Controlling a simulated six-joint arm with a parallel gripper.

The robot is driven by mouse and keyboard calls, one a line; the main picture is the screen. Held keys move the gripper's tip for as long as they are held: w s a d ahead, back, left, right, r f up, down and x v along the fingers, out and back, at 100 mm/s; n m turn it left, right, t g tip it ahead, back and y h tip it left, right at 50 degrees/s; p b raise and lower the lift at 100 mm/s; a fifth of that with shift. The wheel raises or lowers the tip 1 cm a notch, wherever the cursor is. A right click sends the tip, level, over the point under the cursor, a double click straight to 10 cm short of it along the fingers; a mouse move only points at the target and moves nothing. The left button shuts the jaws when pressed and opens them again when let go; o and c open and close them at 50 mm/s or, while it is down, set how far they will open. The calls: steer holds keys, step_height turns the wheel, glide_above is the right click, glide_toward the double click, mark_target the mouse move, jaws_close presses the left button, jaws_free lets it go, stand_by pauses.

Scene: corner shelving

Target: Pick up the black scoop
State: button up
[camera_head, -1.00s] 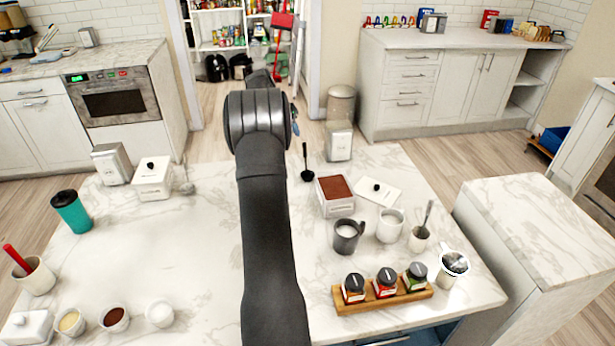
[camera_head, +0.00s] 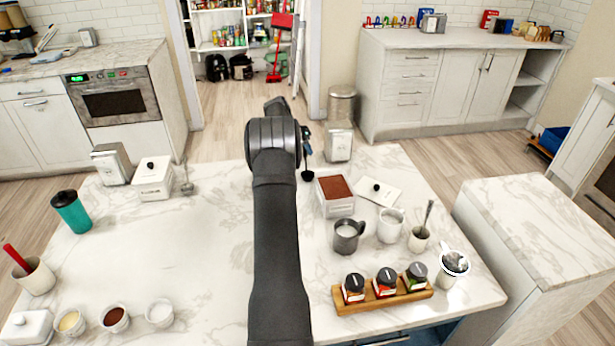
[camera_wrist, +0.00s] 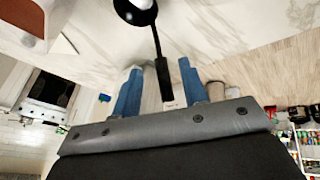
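The black scoop (camera_head: 308,175) lies on the marble counter beyond the white container of brown powder. In the head view its bowl shows, and its handle is mostly hidden by my gripper (camera_head: 306,140). In the wrist view the scoop's bowl (camera_wrist: 136,12) is at the top and its handle runs down into the gap between the two blue fingers of my gripper (camera_wrist: 160,66). The fingers are spread, with space on both sides of the handle. Whether the handle is level with the fingertips or beyond them I cannot tell.
The container of brown powder (camera_head: 336,197) stands close to the scoop, with its lid (camera_head: 378,190) to the right. A metal napkin dispenser (camera_head: 339,143) is just right of the scoop. Mugs (camera_head: 348,236) and a spice rack (camera_head: 383,295) stand nearer. The counter's left middle is clear.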

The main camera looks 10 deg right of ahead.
mark_target(304, 151)
steer(key=shift+w+x, duration=0.15)
steer(key=shift+x, duration=1.1)
steer(key=shift+w+x, duration=0.15)
steer(key=shift+x, duration=1.1)
steer(key=shift+r, duration=0.1)
jaws_close()
